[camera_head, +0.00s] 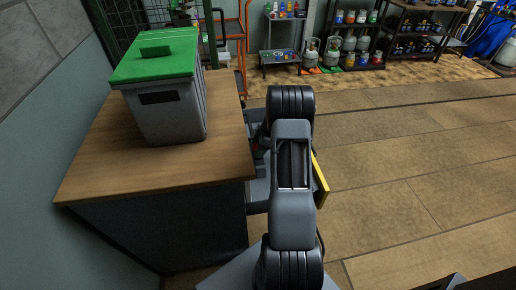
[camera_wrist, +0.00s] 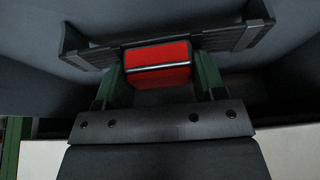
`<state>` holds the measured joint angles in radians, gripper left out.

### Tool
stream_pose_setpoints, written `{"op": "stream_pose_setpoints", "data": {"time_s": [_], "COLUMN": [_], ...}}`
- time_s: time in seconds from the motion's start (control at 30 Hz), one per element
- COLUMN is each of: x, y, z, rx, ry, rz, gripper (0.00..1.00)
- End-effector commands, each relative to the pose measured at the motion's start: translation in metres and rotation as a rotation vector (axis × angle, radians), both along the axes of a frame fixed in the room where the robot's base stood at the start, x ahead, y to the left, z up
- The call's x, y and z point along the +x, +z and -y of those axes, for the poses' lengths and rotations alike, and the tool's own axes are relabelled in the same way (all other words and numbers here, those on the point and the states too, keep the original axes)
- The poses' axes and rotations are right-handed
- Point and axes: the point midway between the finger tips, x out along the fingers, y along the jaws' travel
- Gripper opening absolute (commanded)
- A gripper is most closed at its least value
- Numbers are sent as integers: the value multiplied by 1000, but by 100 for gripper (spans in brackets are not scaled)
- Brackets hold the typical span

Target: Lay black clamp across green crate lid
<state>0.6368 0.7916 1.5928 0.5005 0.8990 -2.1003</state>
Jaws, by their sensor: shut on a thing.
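The wooden bench top (camera_head: 110,170) is bare in front of the crate. A wall runs along its left. An orange frame (camera_head: 240,45) and shelves with gas bottles (camera_head: 335,50) stand behind. Open floor (camera_head: 400,170) lies to the right.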

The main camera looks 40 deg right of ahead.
Motion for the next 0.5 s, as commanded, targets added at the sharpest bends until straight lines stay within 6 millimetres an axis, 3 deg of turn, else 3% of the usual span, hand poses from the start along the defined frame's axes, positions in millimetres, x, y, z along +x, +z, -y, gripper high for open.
{"op": "stream_pose_setpoints", "data": {"time_s": [0.37,0.4,0.5], "x": [0,0,0], "y": [-5,-4,-3], "z": [0,0,0], "rx": [-1,0,0], "ry": [1,0,0], "rz": [1,1,0], "gripper": [36,67,77]}}
